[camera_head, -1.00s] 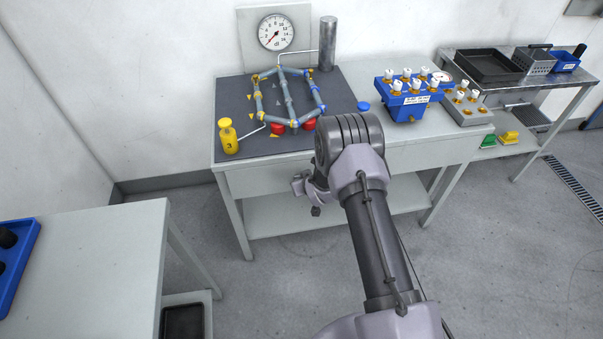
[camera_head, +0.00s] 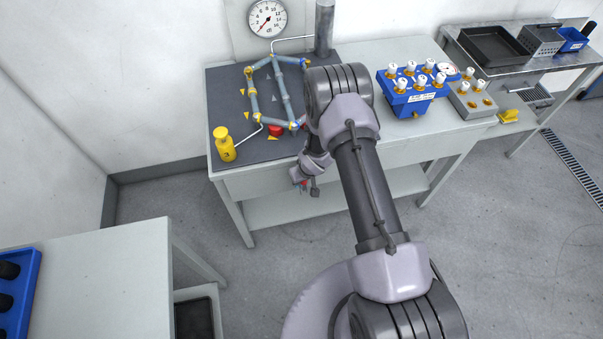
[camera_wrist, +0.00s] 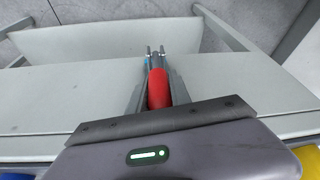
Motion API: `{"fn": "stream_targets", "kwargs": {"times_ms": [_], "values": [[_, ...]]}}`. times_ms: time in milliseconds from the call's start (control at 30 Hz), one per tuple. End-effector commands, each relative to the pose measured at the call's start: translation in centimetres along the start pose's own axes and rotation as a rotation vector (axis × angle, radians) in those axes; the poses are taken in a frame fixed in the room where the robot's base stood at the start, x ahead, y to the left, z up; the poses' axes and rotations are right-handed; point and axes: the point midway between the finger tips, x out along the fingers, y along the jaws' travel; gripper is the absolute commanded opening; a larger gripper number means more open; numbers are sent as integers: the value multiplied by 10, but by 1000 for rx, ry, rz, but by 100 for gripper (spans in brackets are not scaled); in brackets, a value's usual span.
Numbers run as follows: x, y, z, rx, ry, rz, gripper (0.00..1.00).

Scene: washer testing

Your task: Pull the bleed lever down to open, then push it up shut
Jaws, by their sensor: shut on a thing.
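My gripper (camera_head: 304,186) is at the front edge of the test bench, pointing down, and my arm hides part of it. In the wrist view its two fingers (camera_wrist: 154,52) are shut on a rounded, elongated red piece (camera_wrist: 158,90), which may be the bleed lever's handle. The piece's mounting is not visible. A pipe loop (camera_head: 283,95) lies on the dark mat (camera_head: 225,92), below a round gauge (camera_head: 267,18). Another red part (camera_head: 275,130) shows at the loop's front. My arm covers the loop's right front corner.
A yellow bottle-shaped part (camera_head: 225,146) stands at the mat's front left. A blue manifold with white caps (camera_head: 408,98) is to the right of my arm. A side table (camera_head: 110,285) is at lower left. Open floor lies between the tables.

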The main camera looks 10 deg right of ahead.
Motion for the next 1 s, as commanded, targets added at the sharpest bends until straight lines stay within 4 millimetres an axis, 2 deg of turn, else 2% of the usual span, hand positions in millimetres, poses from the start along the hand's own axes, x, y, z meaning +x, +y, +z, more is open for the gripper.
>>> {"fn": "stream_targets", "kwargs": {"times_ms": [267,300,400,767,867,1000], "values": [[0,0,-2,0,4,1,0],[0,0,-2,0,4,1,28],[0,0,-2,0,3,1,46],[-6,0,-1,0,1,0,46],[-23,0,-2,1,2,1,46],[-60,0,-3,1,2,1,46]]}}
